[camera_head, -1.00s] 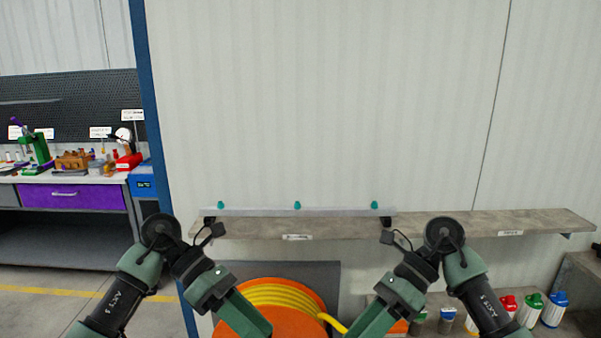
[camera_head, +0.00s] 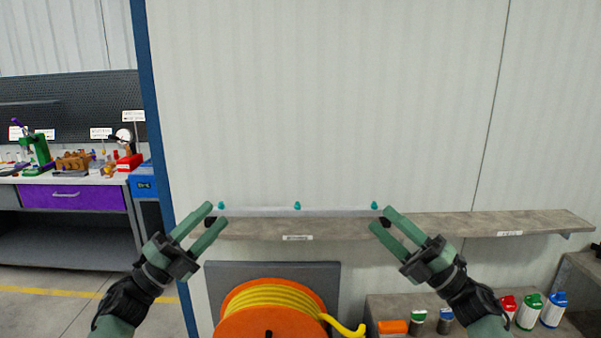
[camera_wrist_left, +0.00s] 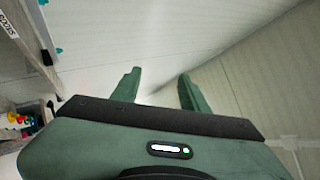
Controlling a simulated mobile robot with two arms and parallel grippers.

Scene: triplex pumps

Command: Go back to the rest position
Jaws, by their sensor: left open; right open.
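My left gripper (camera_head: 214,215) comes in from the left in the head view. It is open and empty, its two green fingers pointing up and right towards the left end of the wall shelf. In the left wrist view its fingers (camera_wrist_left: 158,86) stand apart with only wall and floor beyond. My right gripper (camera_head: 382,220) is open and empty in front of the middle of the shelf, its fingers pointing up and left. I cannot tell whether either gripper touches the shelf.
A grey wall shelf (camera_head: 450,225) carries a pale rail (camera_head: 335,212) with teal pegs. Below stands an orange reel (camera_head: 233,327) with yellow hose (camera_head: 270,297). Several coloured-lid containers (camera_head: 529,311) stand at lower right. A workbench (camera_head: 75,197) with tools is at far left. The wall above is bare.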

